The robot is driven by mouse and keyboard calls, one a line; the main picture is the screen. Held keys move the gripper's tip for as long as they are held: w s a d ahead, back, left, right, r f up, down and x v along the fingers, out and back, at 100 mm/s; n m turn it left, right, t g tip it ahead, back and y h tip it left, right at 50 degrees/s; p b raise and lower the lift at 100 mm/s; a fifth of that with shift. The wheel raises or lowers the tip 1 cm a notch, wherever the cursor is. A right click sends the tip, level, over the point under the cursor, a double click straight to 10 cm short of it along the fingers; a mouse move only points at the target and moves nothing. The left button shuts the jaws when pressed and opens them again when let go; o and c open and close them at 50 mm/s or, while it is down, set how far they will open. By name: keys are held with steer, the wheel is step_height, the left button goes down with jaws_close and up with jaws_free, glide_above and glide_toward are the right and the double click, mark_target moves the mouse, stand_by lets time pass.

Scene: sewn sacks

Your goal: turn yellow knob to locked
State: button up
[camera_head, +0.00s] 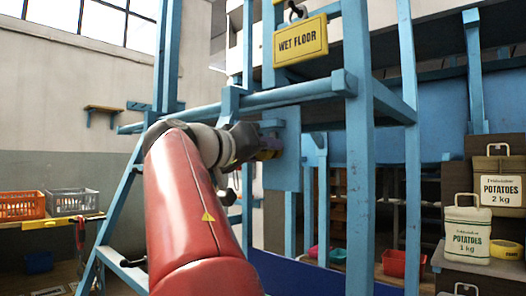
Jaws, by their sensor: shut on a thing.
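My red arm reaches up from the bottom of the head view to a blue panel (282,172) on a blue frame. My gripper (262,150) is at the panel's face, shut on a small yellowish knob (271,153). The knob is mostly hidden by the gripper and in shade. Its angle and any lock marking cannot be made out.
Blue posts (360,150) and rails stand close around the panel. A yellow WET FLOOR sign (300,41) hangs above. Potato sacks (466,234) stand on steps at the right. Orange (22,206) and grey (73,201) crates sit at the left.

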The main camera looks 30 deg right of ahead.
steer(key=n+b, duration=0.1)
steer(key=n, duration=0.3)
steer(key=shift+n, duration=0.4)
steer(key=n, duration=0.4)
steer(key=shift+n+b, duration=0.3)
steer(key=shift+b, duration=0.1)
steer(key=n, duration=0.4)
steer(key=shift+r+p, duration=0.1)
steer(key=shift+p, duration=0.2)
steer(key=shift+n+p, duration=0.55)
steer(key=shift+n, duration=1.75)
steer(key=o, duration=1)
